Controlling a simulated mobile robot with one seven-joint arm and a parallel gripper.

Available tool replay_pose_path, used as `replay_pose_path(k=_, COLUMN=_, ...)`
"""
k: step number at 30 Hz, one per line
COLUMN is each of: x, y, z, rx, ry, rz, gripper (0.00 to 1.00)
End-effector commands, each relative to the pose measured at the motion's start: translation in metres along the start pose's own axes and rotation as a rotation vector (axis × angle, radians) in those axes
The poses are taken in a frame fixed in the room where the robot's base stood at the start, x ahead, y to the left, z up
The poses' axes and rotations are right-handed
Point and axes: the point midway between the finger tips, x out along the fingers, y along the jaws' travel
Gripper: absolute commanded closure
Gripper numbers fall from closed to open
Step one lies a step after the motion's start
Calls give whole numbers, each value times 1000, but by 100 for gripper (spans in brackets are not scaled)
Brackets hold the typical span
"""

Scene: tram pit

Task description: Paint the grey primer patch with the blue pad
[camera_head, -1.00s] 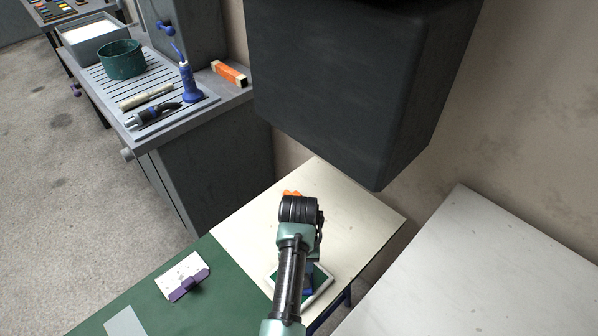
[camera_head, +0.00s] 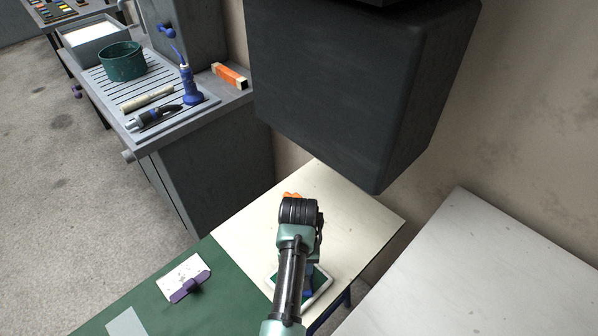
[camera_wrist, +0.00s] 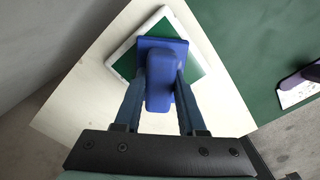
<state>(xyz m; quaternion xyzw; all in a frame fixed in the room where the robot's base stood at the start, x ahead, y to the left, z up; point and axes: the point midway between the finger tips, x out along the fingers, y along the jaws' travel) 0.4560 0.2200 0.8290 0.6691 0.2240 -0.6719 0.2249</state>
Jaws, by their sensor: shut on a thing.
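My gripper (camera_wrist: 160,80) is shut on the upright handle of the blue pad (camera_wrist: 160,46). In the wrist view the pad is over a square tray (camera_wrist: 122,66) with a white rim and a green inside. I cannot tell whether the pad touches the tray's bottom. In the head view my arm hides most of the pad and part of the tray (camera_head: 325,287), which sits on the cream tabletop. The light grey primer patch (camera_head: 127,323) lies on the green surface at the bottom left, partly cut off by the frame edge.
A purple-handled tool (camera_head: 190,288) rests on a speckled white sheet (camera_head: 183,270) on the green surface. An orange thing (camera_head: 291,195) shows behind my gripper. A large dark box (camera_head: 355,95) hangs above the cream tabletop (camera_head: 250,235). A white tabletop (camera_head: 480,270) stands at right.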

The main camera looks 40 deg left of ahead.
Motion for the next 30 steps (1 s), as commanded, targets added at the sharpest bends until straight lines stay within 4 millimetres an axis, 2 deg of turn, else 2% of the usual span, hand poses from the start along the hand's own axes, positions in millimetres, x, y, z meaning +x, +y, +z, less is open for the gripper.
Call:
replay_pose_path(k=1, x=-9, y=0, z=-1, rx=0, ry=2, rz=0, gripper=100)
replay_pose_path(k=3, x=-15, y=0, z=-1, rx=0, ry=2, rz=0, gripper=100)
replay_pose_path(k=21, x=-62, y=0, z=-1, rx=1, ry=4, rz=0, gripper=100)
replay_pose_path(k=30, x=-64, y=0, z=-1, rx=0, ry=4, rz=0, gripper=100)
